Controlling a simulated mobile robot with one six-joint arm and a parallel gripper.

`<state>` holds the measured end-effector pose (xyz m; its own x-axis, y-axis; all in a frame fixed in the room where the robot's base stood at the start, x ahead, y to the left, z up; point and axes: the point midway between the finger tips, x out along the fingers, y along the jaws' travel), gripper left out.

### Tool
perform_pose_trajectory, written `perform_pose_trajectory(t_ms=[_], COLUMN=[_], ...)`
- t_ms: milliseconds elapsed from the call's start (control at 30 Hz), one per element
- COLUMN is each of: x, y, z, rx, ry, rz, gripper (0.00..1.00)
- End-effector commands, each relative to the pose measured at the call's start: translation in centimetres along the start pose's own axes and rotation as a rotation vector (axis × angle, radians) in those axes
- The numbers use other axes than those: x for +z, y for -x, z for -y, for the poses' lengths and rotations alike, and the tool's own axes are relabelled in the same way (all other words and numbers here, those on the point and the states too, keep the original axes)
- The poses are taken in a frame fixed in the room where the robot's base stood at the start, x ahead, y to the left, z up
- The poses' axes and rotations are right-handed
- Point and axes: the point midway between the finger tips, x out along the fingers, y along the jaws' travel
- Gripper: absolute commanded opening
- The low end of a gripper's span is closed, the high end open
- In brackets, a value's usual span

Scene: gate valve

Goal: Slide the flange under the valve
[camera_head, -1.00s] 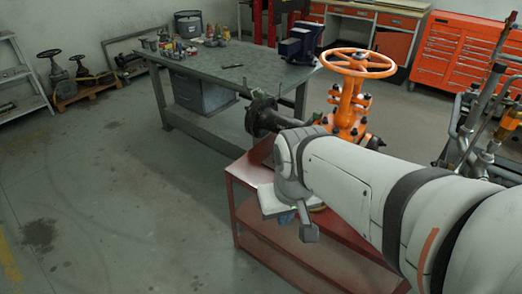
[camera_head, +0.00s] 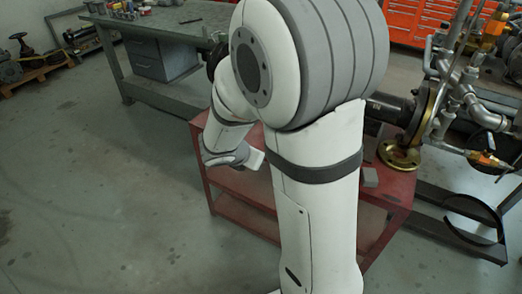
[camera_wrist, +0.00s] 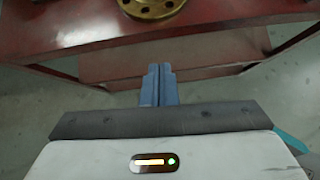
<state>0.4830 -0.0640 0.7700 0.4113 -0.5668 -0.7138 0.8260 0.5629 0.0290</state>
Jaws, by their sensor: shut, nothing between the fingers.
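A brass flange (camera_wrist: 152,8) with bolt holes lies on the red cart top at the upper edge of the wrist view, partly cut off. My gripper (camera_wrist: 160,68) is shut and empty, its blue-grey fingers pointing toward the cart's edge, short of the flange in the picture and apart from it.
The red cart (camera_head: 232,197) has a lower shelf. A dark pipe with an upright brass flange (camera_head: 428,110) stands at its right, next to grey piping (camera_head: 462,85). A workbench (camera_head: 160,35) is behind.

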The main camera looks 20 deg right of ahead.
Motion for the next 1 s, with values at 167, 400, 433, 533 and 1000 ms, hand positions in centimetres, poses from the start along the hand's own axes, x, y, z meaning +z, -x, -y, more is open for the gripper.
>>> perform_pose_trajectory(t_ms=[167, 400, 433, 533, 1000], x=[-0.5, -0.6, -0.6, -0.6, 2.5], y=[-1.7, -6.4, -7.1, -9.2, -13.2], z=[-0.6, -0.5, -0.5, -0.6, -0.9], rx=[0.013, 0.010, 0.010, 0.010, 0.014], ry=[0.062, 0.059, 0.057, 0.057, 0.056], rz=[0.010, 0.008, 0.008, 0.008, 0.009], gripper=[0.00, 0.00, 0.00, 0.00, 0.00])
